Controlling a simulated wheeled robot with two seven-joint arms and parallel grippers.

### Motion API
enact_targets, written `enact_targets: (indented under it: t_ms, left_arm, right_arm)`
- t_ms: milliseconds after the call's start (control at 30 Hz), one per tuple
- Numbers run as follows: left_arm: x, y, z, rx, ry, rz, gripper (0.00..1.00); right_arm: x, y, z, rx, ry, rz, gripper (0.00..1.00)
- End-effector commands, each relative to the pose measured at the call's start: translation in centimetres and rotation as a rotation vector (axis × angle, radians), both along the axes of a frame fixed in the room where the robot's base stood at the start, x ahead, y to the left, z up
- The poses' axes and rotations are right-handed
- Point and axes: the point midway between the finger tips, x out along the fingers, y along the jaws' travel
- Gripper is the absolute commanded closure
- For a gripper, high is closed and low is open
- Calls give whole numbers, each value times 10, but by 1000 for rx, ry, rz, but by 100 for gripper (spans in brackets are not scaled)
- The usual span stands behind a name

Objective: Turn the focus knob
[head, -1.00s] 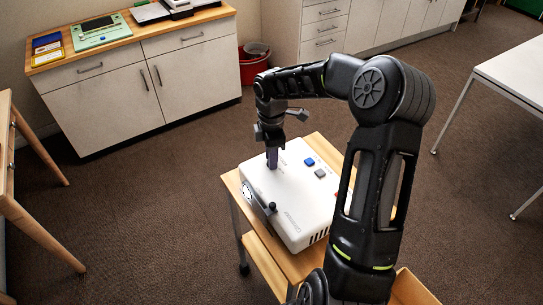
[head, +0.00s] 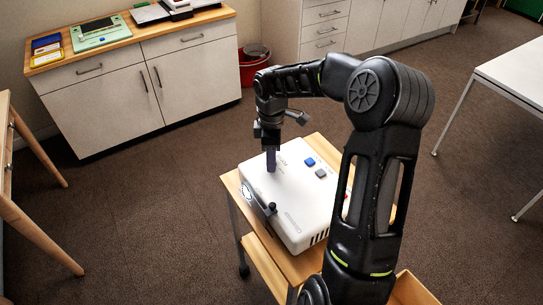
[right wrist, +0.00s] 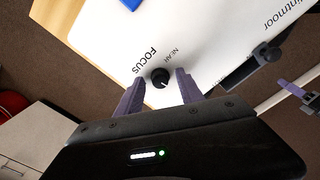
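The focus knob (right wrist: 161,77) is a small round black knob with a white mark. It sits on the white top of the projector-like box (head: 303,207), beside the printed word FOCUS. My right gripper (right wrist: 160,79) points down at the box, its two purple-grey fingers open on either side of the knob. A gap shows between the knob and each finger in the right wrist view. In the head view my right gripper (head: 271,160) stands over the far left part of the box and hides the knob.
The box stands on a wooden cart (head: 232,182). A blue button (head: 309,162) and a grey button (head: 321,173) are on its top, with a dark arm-like part (head: 262,203) at its front left. A low cabinet (head: 105,100) and a red bucket (head: 252,68) stand behind.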

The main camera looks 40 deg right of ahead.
Motion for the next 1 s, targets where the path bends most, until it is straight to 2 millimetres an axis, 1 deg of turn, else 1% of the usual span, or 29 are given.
enact_targets:
  t_ms: [233, 367, 467, 800, 900, 1000]
  left_arm:
    - [0, 0, 0, 0, 0, 0, 64]
    - [0, 0, -1, 0, 0, 0, 64]
    - [0, 0, -3, -1, 0, 0, 64]
    - [1, -1, -11, -2, -4, -1, 64]
    - [2, -1, -11, -3, -4, -2, 64]
    - [2, -1, -11, -3, -4, -2, 64]
  right_arm:
    - [0, 0, 0, 0, 0, 1, 53]
    - [0, 0, 4, -1, -1, 0, 53]
    - [1, 0, 14, -2, -2, 0, 53]
    - [1, 0, 67, -2, -4, 1, 53]
    - [1, 0, 75, 0, -1, 1, 53]
    - [0, 0, 78, 0, 0, 1, 53]
